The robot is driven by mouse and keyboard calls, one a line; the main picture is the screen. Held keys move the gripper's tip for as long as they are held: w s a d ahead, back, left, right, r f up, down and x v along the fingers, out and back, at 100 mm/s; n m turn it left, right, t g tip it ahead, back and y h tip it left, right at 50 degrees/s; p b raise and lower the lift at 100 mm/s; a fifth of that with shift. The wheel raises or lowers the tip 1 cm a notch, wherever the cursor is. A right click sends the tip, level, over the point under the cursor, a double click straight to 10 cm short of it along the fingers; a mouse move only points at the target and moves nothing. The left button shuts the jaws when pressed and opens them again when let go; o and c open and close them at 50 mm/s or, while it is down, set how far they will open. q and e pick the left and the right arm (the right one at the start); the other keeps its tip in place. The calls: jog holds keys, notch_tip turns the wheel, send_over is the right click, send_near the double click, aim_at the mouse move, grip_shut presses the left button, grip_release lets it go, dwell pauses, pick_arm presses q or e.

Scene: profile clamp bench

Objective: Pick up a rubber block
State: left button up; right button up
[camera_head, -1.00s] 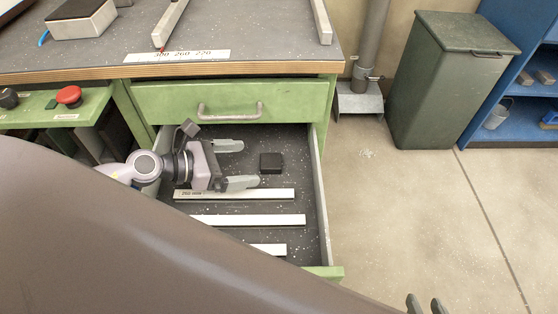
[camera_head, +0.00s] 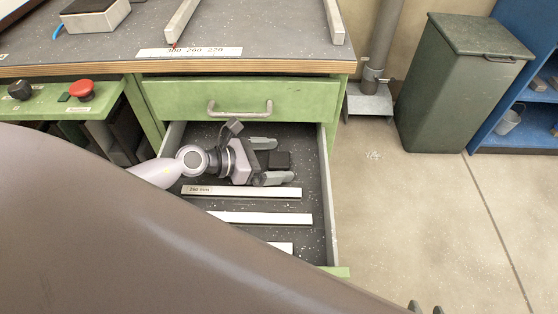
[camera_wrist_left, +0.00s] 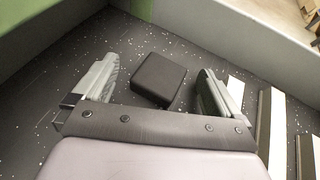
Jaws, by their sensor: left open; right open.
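The black rubber block (camera_head: 279,160) lies on the dark floor of the open drawer; it also shows in the left wrist view (camera_wrist_left: 158,79). My left gripper (camera_head: 273,161) is open inside the drawer, with its fingers reaching to either side of the block. In the left wrist view (camera_wrist_left: 155,88) the block sits between the two fingers, apart from both and a little nearer the right one. My right gripper (camera_head: 426,308) shows only its fingertips at the bottom edge of the head view, over the floor, open and away from the drawer.
Several white profile strips (camera_head: 240,192) lie in the drawer in front of the block. The drawer's right wall (camera_head: 329,200) and green front edge bound it. The bench top (camera_head: 270,40) overhangs behind. A green bin (camera_head: 455,85) stands on the floor at right.

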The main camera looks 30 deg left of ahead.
pick_arm(q)
jog(key=c, duration=1.2)
jog(key=shift+o, duration=0.2)
jog(key=shift+r, duration=0.1)
